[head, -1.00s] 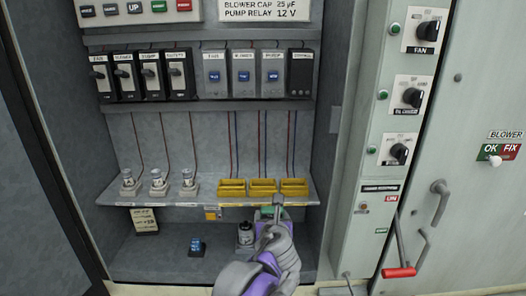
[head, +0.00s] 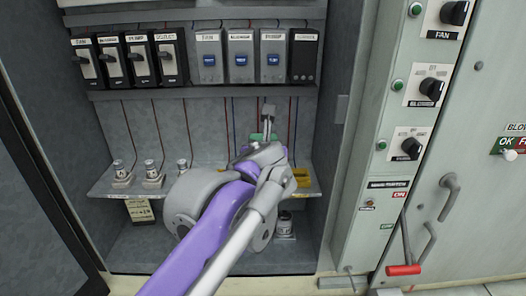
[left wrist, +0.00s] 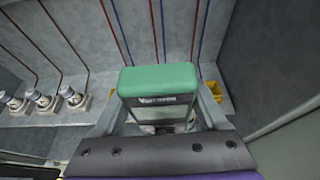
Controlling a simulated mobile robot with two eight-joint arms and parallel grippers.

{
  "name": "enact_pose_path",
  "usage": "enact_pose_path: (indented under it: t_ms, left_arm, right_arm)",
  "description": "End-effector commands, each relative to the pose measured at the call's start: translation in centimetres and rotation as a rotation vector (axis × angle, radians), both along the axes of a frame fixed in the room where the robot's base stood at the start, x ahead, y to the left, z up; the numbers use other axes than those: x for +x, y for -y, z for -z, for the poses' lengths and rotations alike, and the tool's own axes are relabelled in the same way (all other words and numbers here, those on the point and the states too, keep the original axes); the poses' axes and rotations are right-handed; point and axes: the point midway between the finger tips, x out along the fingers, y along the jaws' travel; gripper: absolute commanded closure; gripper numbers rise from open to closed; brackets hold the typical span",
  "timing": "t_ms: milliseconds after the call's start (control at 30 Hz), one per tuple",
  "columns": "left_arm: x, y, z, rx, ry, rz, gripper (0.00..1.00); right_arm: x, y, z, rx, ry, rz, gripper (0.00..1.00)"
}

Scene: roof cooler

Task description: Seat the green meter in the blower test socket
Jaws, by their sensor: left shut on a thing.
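My left gripper (head: 266,122) is shut on the green meter (head: 258,137), in front of the cabinet's back wall and above the shelf. In the left wrist view the green meter (left wrist: 157,80) sits between the two grey fingers, its dark labelled face toward me. The yellow sockets on the shelf are mostly hidden behind my arm; one yellow socket (head: 301,177) shows at the right end. In the left wrist view a yellow piece (left wrist: 212,90) shows right of the meter. I cannot tell which is the blower test socket. My right gripper is not in view.
Several small silver-topped cylinders (head: 151,173) stand on the shelf at left. Black switches (head: 111,60) and grey modules (head: 240,57) line the row above. Thin wires hang down the back wall. A red-handled lever (head: 404,269) is at the right.

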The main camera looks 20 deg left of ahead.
Motion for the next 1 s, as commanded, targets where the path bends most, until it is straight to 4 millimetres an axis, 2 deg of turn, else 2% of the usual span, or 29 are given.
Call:
enact_pose_path:
  t_ms: [1000]
  left_arm:
    - [6.0,-1.7,0.4,-0.001,0.001,0.001,1.00]
  right_arm:
    - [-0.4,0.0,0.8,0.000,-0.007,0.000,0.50]
